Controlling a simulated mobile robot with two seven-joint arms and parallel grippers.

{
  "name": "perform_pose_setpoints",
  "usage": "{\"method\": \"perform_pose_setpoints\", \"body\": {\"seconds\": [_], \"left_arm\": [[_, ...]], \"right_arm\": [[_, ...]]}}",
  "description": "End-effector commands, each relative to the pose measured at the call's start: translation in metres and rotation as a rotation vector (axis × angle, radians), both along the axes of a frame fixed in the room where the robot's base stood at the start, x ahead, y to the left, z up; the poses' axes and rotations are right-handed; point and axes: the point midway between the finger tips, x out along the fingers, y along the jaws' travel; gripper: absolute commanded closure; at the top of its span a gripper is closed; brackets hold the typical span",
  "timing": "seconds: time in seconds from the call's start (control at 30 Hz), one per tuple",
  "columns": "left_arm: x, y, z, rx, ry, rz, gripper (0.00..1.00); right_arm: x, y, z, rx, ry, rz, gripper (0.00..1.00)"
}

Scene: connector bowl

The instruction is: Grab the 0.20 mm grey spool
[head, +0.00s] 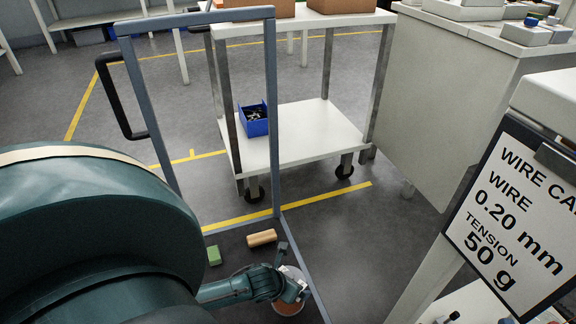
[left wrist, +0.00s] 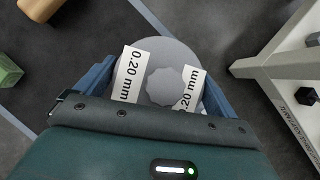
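The spool has a grey round top with a knob at its centre and two white "0.20 mm" labels. It shows in the left wrist view (left wrist: 172,52). In the head view its coppery side (head: 288,307) shows at the bottom, partly under my gripper. My left gripper (head: 291,287) is right over the spool. In the left wrist view its two blue-grey fingers (left wrist: 160,88) stand on either side of the spool. I cannot tell if they press on it. The spool's lower part is hidden. My right gripper is in neither view.
A tan block (head: 262,238) and a green block (head: 213,255) lie near the spool. A blue-grey frame (head: 276,130) rises beside them. A white cart (head: 310,125) holds a blue bin (head: 254,120). A sign (head: 515,215) reads "WIRE 0.20 mm TENSION 50 g". Open floor lies right of the frame.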

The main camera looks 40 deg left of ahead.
Motion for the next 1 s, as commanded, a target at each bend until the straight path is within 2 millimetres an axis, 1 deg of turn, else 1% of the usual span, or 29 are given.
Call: {"method": "perform_pose_setpoints", "body": {"seconds": [0.03, 0.07, 0.9, 0.93, 1.0], "left_arm": [[-0.0001, 0.0, 0.0, 0.0, 0.0, 0.0, 0.1], [-0.0001, 0.0, 0.0, 0.0, 0.0, 0.0, 0.12], [-0.0006, -0.0001, -0.0002, 0.0, 0.001, -0.001, 0.81], [0.0027, -0.0001, 0.0031, 0.0, -0.008, -0.002, 0.81], [0.0027, -0.0001, 0.0031, 0.0, -0.008, -0.002, 0.81]], "right_arm": [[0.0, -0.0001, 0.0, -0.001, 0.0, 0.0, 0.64], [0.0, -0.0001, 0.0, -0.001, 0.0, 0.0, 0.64], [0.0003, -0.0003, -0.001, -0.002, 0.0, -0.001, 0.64], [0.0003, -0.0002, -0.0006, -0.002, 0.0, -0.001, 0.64], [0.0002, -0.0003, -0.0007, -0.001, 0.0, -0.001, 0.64]]}}
